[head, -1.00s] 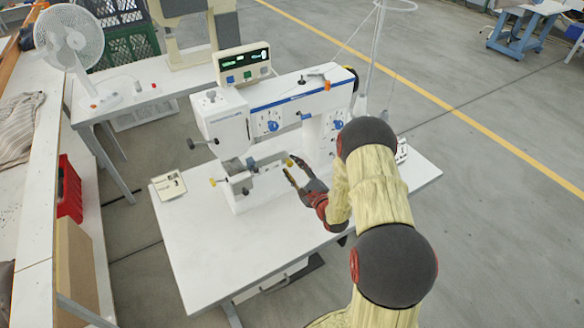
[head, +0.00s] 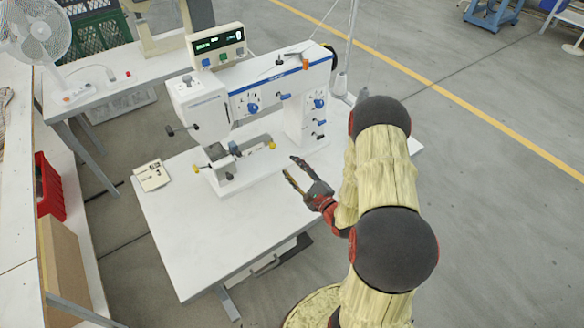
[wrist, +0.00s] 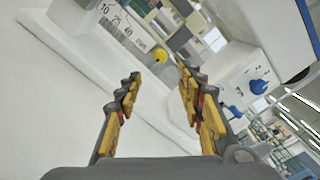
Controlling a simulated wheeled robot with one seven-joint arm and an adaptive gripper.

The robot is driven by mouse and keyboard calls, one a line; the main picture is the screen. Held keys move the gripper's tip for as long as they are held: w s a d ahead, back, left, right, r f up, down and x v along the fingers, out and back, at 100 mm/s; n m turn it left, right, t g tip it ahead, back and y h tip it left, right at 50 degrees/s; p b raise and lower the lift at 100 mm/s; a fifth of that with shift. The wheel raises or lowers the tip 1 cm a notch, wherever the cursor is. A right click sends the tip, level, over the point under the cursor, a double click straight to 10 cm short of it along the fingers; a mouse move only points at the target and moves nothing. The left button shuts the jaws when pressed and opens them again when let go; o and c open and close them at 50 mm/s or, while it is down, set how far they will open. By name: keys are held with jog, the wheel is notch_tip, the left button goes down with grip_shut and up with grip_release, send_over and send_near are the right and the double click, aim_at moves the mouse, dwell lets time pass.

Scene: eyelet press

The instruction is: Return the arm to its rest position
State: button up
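My gripper (head: 297,176) is at the end of my arm, above the right part of the white table (head: 190,240), to the right of the press's lower clamp area. Its fingers are spread apart with nothing between them. The wrist view shows the two yellow-and-black fingers (wrist: 158,95) open and empty, with the white tabletop behind them. The white eyelet press (head: 250,95) stands on the table, with blue knobs and a lower arm with a yellow knob (head: 271,143). The gripper appears apart from the press.
A control box with a green display (head: 217,45) sits atop the press. A small card (head: 152,175) lies on the table's left. A fan (head: 38,35) and a side table (head: 100,88) stand back left. A red bin (head: 50,188) is at the left. The table's front is clear.

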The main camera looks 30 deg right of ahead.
jog(key=w+a+r+n+g+h, duration=0.1)
jog(key=w+r+n+g, duration=0.2)
jog(key=r+n, duration=0.35)
jog(key=w+a+r+n+g+h, duration=0.1)
jog(key=w+r+n+g, duration=0.15)
jog(key=r+n, duration=0.35)
jog(key=s+a+r+n+g+h, duration=0.1)
jog(key=s+a+r+n, duration=0.15)
jog(key=r, duration=0.35)
jog(key=s+a+r+n+g, duration=0.2)
jog(key=s+a, duration=0.3)
jog(key=s, duration=0.4)
jog(key=s+a+r+n+g+y, duration=0.1)
jog(key=s+a+n, duration=0.4)
jog(key=s, duration=0.5)
jog(key=s+a+r+n+g+y, duration=0.1)
jog(key=s+a+r+n+g, duration=0.2)
jog(key=s, duration=0.6)
notch_tip(320, 180, up, 3)
jog(key=shift+s+a+f+n, duration=0.15)
jog(key=shift+s+a+n, duration=0.3)
jog(key=shift+a, duration=0.65)
jog(key=shift+w, duration=0.15)
jog(key=shift+c, duration=0.4)
